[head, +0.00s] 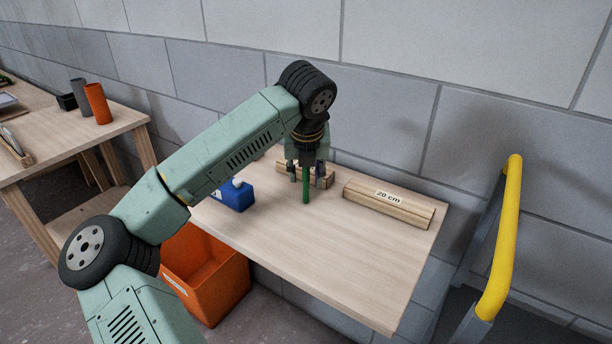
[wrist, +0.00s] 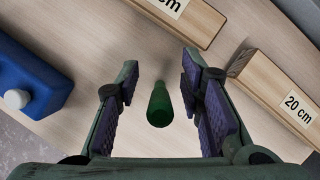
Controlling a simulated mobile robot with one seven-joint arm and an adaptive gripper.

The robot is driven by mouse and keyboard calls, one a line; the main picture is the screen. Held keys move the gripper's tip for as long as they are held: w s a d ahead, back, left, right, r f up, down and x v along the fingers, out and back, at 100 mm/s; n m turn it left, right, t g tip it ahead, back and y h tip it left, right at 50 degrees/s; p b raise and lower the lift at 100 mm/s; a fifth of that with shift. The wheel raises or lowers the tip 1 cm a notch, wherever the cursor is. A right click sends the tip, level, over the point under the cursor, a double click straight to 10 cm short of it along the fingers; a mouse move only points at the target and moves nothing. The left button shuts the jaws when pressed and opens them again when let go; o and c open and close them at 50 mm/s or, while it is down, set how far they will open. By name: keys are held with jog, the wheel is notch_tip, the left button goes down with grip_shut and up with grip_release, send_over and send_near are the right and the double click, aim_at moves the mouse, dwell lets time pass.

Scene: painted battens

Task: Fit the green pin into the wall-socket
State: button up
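The green pin (head: 306,188) is upright over the light wooden table, below my gripper (head: 306,177) in the head view. In the wrist view the green pin (wrist: 159,106) is between the two purple-padded fingers, with a clear gap on both sides. My gripper is open around the pin and does not touch it. The pin's lower end appears to meet the tabletop, though contact is hard to tell. I cannot make out a wall-socket in either view.
A wooden batten (head: 388,206) labelled 20 cm lies to the right. Another batten (wrist: 190,14) lies behind the gripper, near the wall. A blue bottle (head: 236,196) stands left. The table's front right (head: 370,270) is clear. A yellow rail (head: 507,240) is beyond the table's right side.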

grip_shut()
dwell(0.4)
